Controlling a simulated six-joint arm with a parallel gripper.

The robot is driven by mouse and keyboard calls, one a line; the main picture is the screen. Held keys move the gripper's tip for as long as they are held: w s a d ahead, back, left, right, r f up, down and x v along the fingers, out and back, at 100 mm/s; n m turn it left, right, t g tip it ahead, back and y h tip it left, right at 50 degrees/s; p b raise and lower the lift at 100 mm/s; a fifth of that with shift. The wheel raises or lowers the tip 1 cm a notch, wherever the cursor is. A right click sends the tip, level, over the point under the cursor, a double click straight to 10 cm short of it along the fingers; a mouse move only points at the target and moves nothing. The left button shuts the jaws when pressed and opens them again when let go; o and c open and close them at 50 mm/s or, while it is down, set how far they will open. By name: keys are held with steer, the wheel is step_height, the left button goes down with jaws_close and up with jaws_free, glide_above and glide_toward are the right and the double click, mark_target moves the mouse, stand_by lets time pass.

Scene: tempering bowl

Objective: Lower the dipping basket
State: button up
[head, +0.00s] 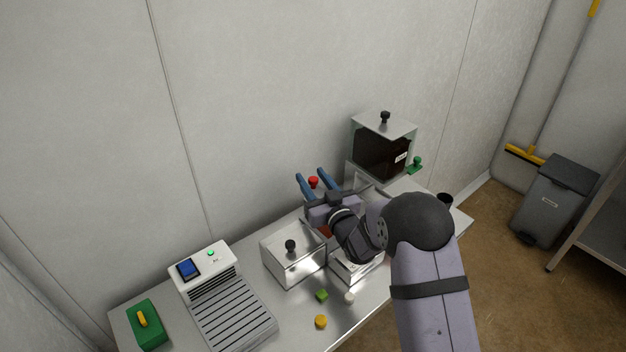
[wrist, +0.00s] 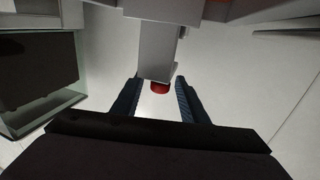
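My gripper (head: 311,173) is open, its two blue fingers apart and reaching toward the back wall. A red knob (head: 313,182) shows between the fingers in the head view. In the wrist view the red knob (wrist: 160,88) sits at the lower end of a grey post (wrist: 157,45), between the open fingers (wrist: 159,82), with a gap visible on each side. I cannot tell its exact depth relative to the fingertips. The dipping basket itself cannot be made out; my wrist and arm hide much of the steel machine (head: 347,274) below.
A lidded steel box (head: 290,262) stands left of my wrist. A dark-filled tank (head: 382,152) with a green tap (head: 415,164) is behind right. A slatted unit (head: 225,300) and a green block (head: 147,325) are left. Small green, white and yellow pieces lie in front.

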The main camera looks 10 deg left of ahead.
steer(key=shift+s+d, duration=0.1)
steer(key=shift+b+v, duration=1.05)
steer(key=shift+v, duration=2.5)
